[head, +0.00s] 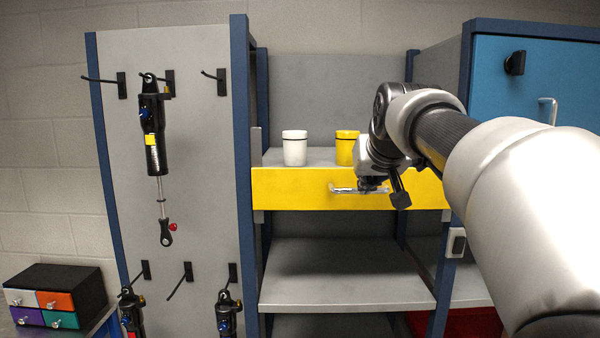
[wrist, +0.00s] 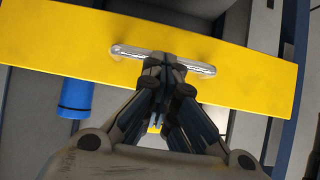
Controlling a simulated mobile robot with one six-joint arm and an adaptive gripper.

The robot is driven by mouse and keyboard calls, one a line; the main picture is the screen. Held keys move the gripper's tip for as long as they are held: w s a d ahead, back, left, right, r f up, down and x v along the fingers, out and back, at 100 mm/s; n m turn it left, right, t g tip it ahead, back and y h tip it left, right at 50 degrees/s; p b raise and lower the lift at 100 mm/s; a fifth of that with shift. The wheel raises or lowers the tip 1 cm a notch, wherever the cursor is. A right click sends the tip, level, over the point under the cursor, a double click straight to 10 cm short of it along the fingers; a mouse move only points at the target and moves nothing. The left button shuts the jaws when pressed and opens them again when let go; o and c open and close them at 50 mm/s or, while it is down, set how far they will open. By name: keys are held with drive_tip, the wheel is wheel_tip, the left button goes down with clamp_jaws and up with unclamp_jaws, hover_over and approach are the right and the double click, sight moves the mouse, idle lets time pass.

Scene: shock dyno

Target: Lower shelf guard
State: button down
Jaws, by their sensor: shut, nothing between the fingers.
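The yellow shelf guard (head: 290,188) spans the front of the upper shelf and stands upright before it. It also crosses the wrist view (wrist: 60,40) as a broad band. A silver bar handle (head: 343,190) is fixed to its face; the handle also shows in the wrist view (wrist: 130,51). My gripper (head: 374,186) is at the handle's right part in the head view. In the wrist view its fingers (wrist: 165,64) are closed together and overlap the middle of the handle. Nothing shows between them; I cannot tell whether they touch the bar.
A white jar (head: 295,148) and a yellow jar (head: 346,147) stand on the shelf behind the guard. A blue cylinder (wrist: 76,98) is beside the guard in the wrist view. A lower shelf (head: 340,275) is bare. A shock absorber (head: 154,130) hangs on the left panel.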

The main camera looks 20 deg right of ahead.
drive_tip(key=shift+w+f, duration=0.1)
drive_tip(key=shift+f, duration=0.85)
drive_tip(key=shift+w, duration=0.15)
drive_tip(key=w+r+p+v, duration=0.1)
drive_tip(key=r+p+v, duration=0.1)
drive_tip(key=v, duration=1.1)
drive_tip(key=shift+w+d+r+p, duration=0.2)
drive_tip(key=shift+w+p, duration=0.15)
drive_tip(key=shift+p, duration=0.4)
drive_tip(key=shift+f, duration=0.1)
